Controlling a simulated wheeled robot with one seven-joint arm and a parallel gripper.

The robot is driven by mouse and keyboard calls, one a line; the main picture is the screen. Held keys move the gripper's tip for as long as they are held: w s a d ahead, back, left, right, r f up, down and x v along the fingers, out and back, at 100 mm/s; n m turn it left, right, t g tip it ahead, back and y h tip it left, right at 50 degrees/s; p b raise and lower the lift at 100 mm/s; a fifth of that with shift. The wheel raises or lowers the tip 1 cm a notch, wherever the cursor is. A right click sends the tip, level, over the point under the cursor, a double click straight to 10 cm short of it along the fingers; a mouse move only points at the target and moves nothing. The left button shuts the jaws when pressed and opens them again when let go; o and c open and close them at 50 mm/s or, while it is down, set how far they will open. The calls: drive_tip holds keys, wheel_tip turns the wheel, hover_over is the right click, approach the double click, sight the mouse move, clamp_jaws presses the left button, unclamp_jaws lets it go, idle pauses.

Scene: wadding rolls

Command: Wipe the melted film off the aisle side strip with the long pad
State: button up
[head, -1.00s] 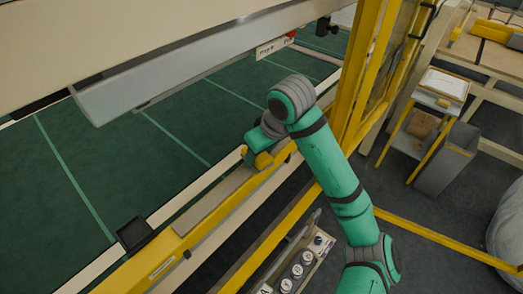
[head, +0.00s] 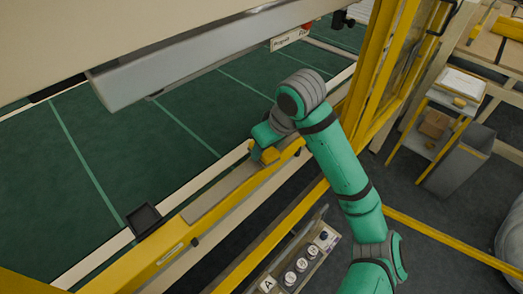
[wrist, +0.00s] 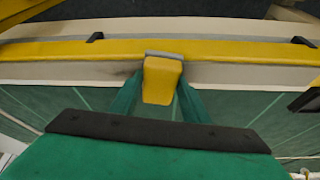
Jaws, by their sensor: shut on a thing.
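My gripper (wrist: 160,98) is shut on the yellow grip of the long pad (wrist: 163,78), with a finger on each side. The pad's grey edge shows at its far end, over the side strip (wrist: 235,73). I cannot tell whether it touches the strip. A dark, faint smear (wrist: 122,71), which looks like the melted film, lies on the strip just left of the pad. In the head view the pad (head: 270,155) is at the far part of the grey-beige side strip (head: 212,198), beside the yellow rail. My wrist partly hides the gripper there.
A small black tray (head: 144,219) sits on the near part of the rail. A grey bar (head: 190,70) overhangs the green bed (head: 110,140). A yellow post (head: 382,75) stands right of my arm. A control box (head: 300,262) is below the rail.

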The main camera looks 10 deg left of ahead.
sight(292, 137)
drive_tip(key=shift+w+d+f, duration=0.1)
drive_tip(key=shift+w+d, duration=0.85)
drive_tip(key=shift+w, duration=0.3)
drive_tip(key=shift+w+d+f, duration=0.1)
drive_tip(key=shift+w+d, duration=0.8)
drive_tip(key=shift+w, duration=0.35)
drive_tip(key=shift+w+d+r, duration=0.15)
drive_tip(key=shift+w+d, duration=0.6)
drive_tip(key=shift+w, duration=0.3)
drive_tip(key=shift+w+d+r, duration=0.1)
drive_tip(key=shift+w+d, duration=0.65)
drive_tip(key=shift+w, duration=0.3)
drive_tip(key=shift+r, duration=3.05)
drive_tip(key=shift+r, duration=1.5)
drive_tip(key=shift+w, duration=0.1)
